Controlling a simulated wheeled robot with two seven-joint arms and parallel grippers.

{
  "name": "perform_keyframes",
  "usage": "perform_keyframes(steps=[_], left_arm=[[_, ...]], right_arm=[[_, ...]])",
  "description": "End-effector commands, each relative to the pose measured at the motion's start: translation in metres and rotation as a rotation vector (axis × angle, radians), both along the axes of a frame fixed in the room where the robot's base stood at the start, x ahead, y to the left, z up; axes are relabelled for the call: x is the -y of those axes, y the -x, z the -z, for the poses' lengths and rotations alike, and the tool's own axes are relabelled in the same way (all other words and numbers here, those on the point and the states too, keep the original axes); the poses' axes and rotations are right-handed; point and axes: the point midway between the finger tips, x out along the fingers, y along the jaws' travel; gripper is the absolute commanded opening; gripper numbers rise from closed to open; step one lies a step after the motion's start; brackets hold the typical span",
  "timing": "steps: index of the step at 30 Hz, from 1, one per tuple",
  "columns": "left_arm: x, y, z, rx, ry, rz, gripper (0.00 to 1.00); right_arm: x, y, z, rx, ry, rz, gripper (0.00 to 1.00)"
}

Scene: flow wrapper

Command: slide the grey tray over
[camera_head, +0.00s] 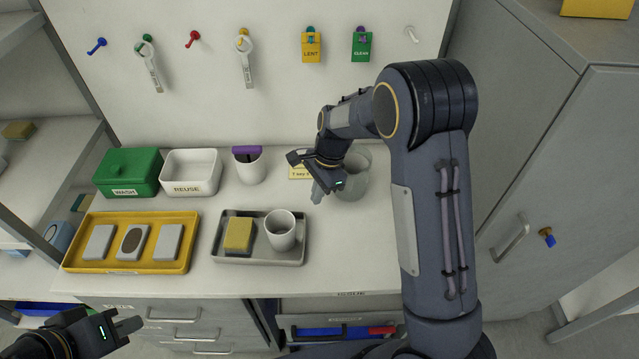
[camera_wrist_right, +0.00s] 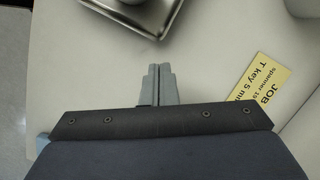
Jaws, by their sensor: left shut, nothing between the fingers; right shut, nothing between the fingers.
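The grey tray (camera_head: 262,259) lies on the worktop, right of the yellow tray. It bears a yellow block (camera_head: 239,234) at its left and a whitish cup (camera_head: 281,231) at its right. My right gripper (camera_head: 317,193) is shut and empty, behind and to the right of the tray. In the right wrist view, the shut fingertips (camera_wrist_right: 159,68) point at a corner of the grey tray (camera_wrist_right: 152,28), with a gap of bare worktop between. My left gripper (camera_head: 130,326) is shut and empty at the lower left, in front of the worktop edge.
A yellow tray (camera_head: 122,266) with several pads lies close left of the grey tray. Behind stand a green WASH box (camera_head: 128,172), a white REUSE bin (camera_head: 190,173) and a white cup (camera_head: 250,168). A glass-like vessel (camera_head: 353,182) and yellow job card (camera_wrist_right: 262,88) are near my right gripper.

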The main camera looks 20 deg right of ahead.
Motion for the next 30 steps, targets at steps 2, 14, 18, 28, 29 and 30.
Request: perform_keyframes(steps=[2,14,18,28,29,30], left_arm=[[0.000,0.000,-0.003,0.000,0.000,0.000,0.00],[0.000,0.000,-0.005,0.000,0.000,0.000,0.00],[0.000,0.000,-0.005,0.000,0.000,0.000,0.00],[0.000,0.000,-0.007,0.000,0.000,0.000,0.00],[0.000,0.000,-0.007,0.000,0.000,0.000,0.00],[0.000,0.000,-0.007,0.000,0.000,0.000,0.00]], right_arm=[[-0.003,0.002,0.015,-0.005,0.000,0.000,0.00],[-0.011,0.003,0.047,0.000,-0.001,-0.001,0.00],[-0.011,0.003,0.047,0.000,-0.001,-0.001,0.00],[-0.031,0.007,0.046,0.001,-0.002,-0.004,0.00],[-0.033,0.007,0.046,0.001,-0.002,-0.004,0.00],[-0.033,0.007,0.046,0.001,-0.002,-0.002,0.00]])
